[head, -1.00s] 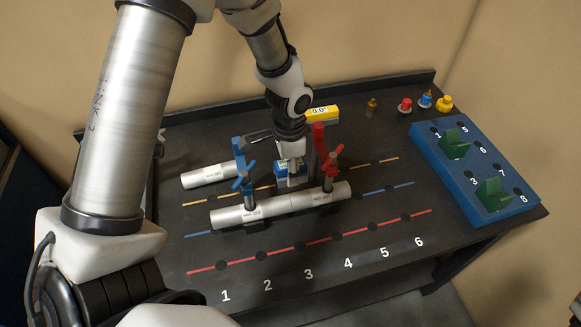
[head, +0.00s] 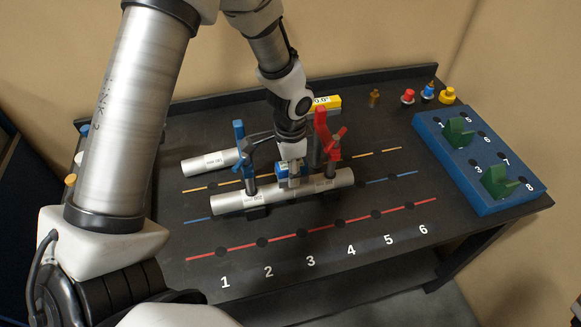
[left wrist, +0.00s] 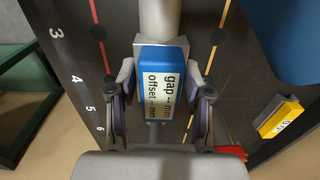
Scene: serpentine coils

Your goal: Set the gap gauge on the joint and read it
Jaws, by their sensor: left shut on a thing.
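The gap gauge is a blue block (head: 284,183) with a white label reading "gap -- mm, offset -- mm" in the left wrist view (left wrist: 158,92). My left gripper (head: 292,160) is shut on it, with a finger on each side in the left wrist view (left wrist: 165,95). Two silver pipe pieces lie end to end in a row: a left piece (head: 230,204) and a right piece (head: 342,178). The gauge is at the middle of this row, where its grey end meets or nearly meets the pipe; contact is unclear. The seam is mostly hidden. My right gripper is not in view.
A blue clamp (head: 239,132) and a red clamp (head: 321,122) stand close on either side of my gripper. Another pipe (head: 208,163) lies behind left. A yellow angle display (head: 327,101) is behind. A blue rack (head: 457,176) with green pieces stands right. The front table is clear.

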